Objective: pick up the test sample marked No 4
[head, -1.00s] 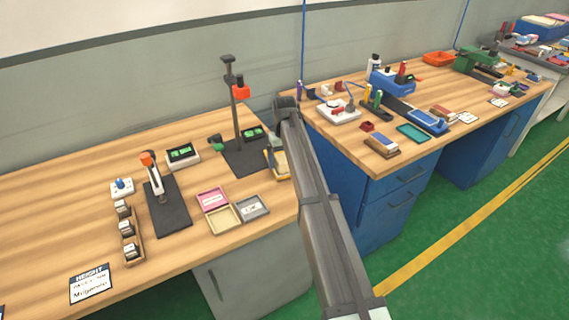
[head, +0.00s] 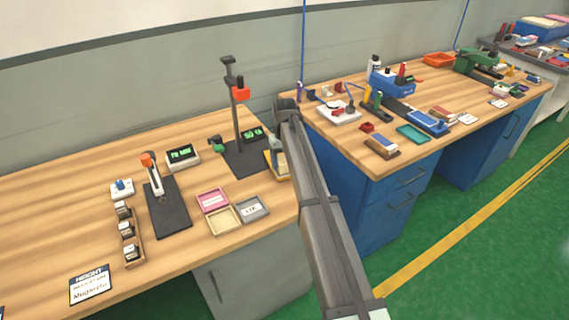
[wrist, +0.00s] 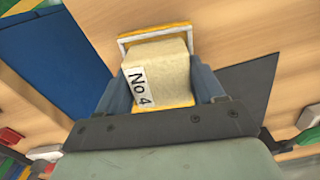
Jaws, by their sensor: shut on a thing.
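The test sample marked No 4 (wrist: 172,72) is a pale beige foam-like block with a white label. In the wrist view it sits between the two blue-grey fingers of my gripper (wrist: 161,82), which is shut on it. A yellow tray with a pale rim (wrist: 155,34) shows behind and below the sample. In the head view, my gripper (head: 275,147) is over the right end of the left bench, and the yellow tray (head: 270,165) is partly hidden by my arm. I cannot tell whether the sample still touches the tray.
A tall stand with a red head (head: 238,92) rises close to the left of my gripper. Pink (head: 212,201), cream (head: 222,222) and grey (head: 252,208) trays lie in front. A lever tester (head: 160,195) and a sample rack (head: 133,250) stand farther left. The blue-fronted bench (head: 350,190) is at right.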

